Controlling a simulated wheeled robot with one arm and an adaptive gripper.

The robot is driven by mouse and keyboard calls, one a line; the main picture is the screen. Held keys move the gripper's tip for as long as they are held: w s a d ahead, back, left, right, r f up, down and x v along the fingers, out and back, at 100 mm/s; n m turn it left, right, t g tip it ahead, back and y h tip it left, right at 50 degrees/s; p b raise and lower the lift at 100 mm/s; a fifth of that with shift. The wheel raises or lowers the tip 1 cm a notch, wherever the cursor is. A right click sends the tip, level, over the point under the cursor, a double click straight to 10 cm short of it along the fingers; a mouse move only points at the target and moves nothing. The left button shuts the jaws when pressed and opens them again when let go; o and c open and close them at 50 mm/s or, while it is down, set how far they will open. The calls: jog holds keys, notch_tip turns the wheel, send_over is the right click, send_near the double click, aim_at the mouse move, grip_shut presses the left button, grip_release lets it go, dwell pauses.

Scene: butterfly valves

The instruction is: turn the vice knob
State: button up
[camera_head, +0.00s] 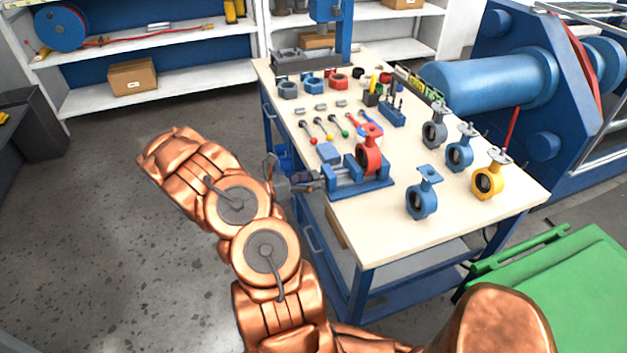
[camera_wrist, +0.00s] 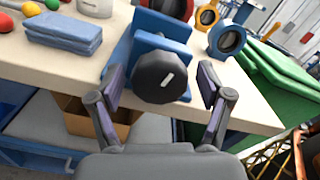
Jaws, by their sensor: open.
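A red butterfly valve (camera_head: 369,152) stands upright in the vice. My gripper (camera_wrist: 160,84) is open, one finger on each side of the knob in the picture, with visible gaps. In the head view my gripper (camera_head: 304,183) is at the vice's left end, and the knob is hard to make out there.
The workbench (camera_head: 440,222) carries blue (camera_head: 422,201), yellow (camera_head: 488,181) and grey valves (camera_head: 434,133) to the right. A green bin (camera_head: 570,290) stands right of the bench. Floor (camera_head: 110,220) on the left is clear.

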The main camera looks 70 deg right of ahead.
jog(key=v, duration=1.2)
dwell(0.6)
jog(key=s+a+r+m+t+y, duration=0.2)
jog(key=s+a+r+m+y, duration=0.25)
jog(key=a+r+m, duration=0.55)
jog(key=s+a+r+m+t+y, duration=0.1)
jog(key=s+a+r+t+y, duration=0.1)
jog(key=a, duration=0.8)
jog(key=s+a+r+m+t+y+p, duration=0.1)
jog(key=s+a+r+t+y, duration=0.1)
jog(key=a, duration=0.8)
jog(key=s+a+r+t+y+p, duration=0.1)
jog(key=a+t, duration=0.4)
jog(key=a, duration=0.6)
jog(key=shift+s+r+m+t+y, duration=0.35)
jog(key=shift+s+r+y, duration=0.55)
jog(key=shift+s+y, duration=0.35)
